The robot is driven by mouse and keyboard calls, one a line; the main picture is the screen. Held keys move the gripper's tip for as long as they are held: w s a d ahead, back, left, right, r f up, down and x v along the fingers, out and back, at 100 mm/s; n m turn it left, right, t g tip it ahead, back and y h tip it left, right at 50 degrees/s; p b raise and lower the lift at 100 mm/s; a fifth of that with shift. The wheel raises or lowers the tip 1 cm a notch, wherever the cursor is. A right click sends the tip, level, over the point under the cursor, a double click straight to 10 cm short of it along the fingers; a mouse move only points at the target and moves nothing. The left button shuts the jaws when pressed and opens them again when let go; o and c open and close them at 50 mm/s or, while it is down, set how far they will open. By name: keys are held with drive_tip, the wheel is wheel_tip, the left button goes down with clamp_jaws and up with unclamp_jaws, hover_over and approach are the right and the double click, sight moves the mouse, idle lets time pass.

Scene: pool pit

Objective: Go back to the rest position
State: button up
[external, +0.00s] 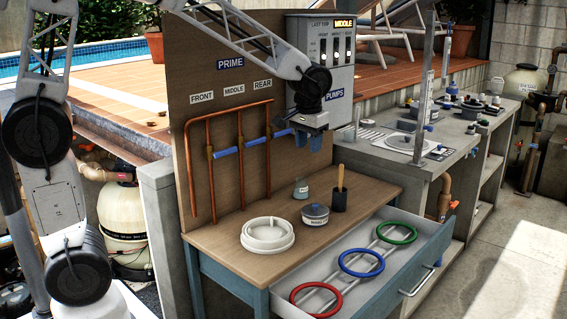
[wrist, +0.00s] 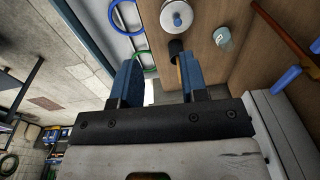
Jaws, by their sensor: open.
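My gripper (external: 309,140) hangs in the air in front of the brown pump board (external: 240,80), below the grey pump box. Its blue fingers point down, and nothing shows between them. In the wrist view my gripper (wrist: 160,85) has its two fingers spread well apart, with the bench edge and floor behind them. My gripper is above the wooden bench (external: 215,255) and apart from the things on it.
The bench holds a white ring-shaped part (external: 267,236), a lidded pot (external: 315,215), a small jar (external: 301,189) and a black holder (external: 340,200). The open drawer (external: 425,262) holds red, blue and green rings. Copper pipes with blue handles (external: 224,153) stand close left of my gripper.

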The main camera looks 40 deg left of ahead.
drive_tip(key=s+a+r+t, duration=0.1)
drive_tip(key=s+a+r, duration=0.1)
drive_tip(key=s+a, duration=0.5)
drive_tip(key=s+a+r, duration=0.3)
drive_tip(key=s+a, duration=0.2)
drive_tip(key=s, duration=0.4)
drive_tip(key=s+a+f, duration=0.1)
drive_tip(key=s+a, duration=0.2)
drive_tip(key=s, duration=0.4)
drive_tip(key=s+a+f, duration=0.1)
drive_tip(key=s+a, duration=0.3)
drive_tip(key=s, duration=0.4)
drive_tip(key=shift+s+f+t+h, duration=0.15)
drive_tip(key=shift+s+t+h, duration=0.15)
drive_tip(key=shift+t+h, duration=0.1)
